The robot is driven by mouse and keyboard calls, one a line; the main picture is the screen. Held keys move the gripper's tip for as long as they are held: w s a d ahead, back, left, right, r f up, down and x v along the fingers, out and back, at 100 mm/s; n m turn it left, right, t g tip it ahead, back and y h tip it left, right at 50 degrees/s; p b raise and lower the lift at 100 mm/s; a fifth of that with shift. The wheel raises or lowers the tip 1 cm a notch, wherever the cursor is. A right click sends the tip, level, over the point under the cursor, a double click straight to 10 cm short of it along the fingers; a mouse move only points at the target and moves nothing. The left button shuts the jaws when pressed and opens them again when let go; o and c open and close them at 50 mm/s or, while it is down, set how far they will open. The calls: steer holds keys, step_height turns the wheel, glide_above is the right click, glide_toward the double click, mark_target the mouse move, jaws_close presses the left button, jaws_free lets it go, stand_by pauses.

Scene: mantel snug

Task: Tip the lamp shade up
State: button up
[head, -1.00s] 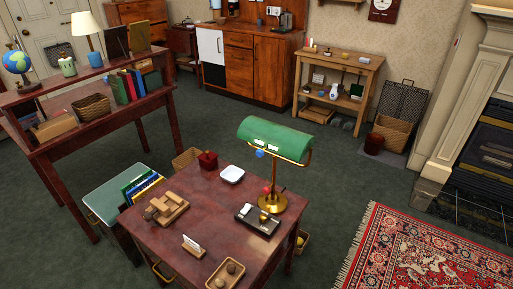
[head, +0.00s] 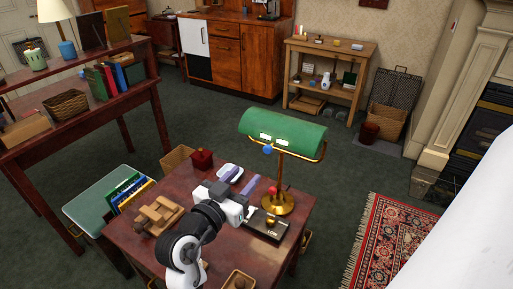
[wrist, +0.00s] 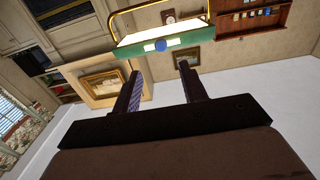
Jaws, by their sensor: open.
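The desk lamp has a green shade (head: 283,130), a brass stem and a round brass base (head: 277,204) on the red-brown desk (head: 122,236). The shade lies across the stem's top, with pale labels along its front. A blue knob (head: 267,150) sits at its lower front edge. My gripper (head: 243,178) is open and empty over the desk, below and left of the shade in the head view. In the wrist view the knob (wrist: 160,45) and the shade's green edge (wrist: 190,36) lie beyond my fingertips (wrist: 160,70), apart from them, with the knob between them sideways.
A black tray (head: 263,228) lies by the lamp base. A book-topped side table (head: 92,201) stands left. Open carpet lies behind the desk.

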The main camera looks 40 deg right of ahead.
mark_target(266, 150)
steer(key=p+x, duration=0.3)
steer(key=x, duration=1)
steer(key=shift+r, duration=0.1)
steer(key=shift+a, duration=0.1)
jaws_close()
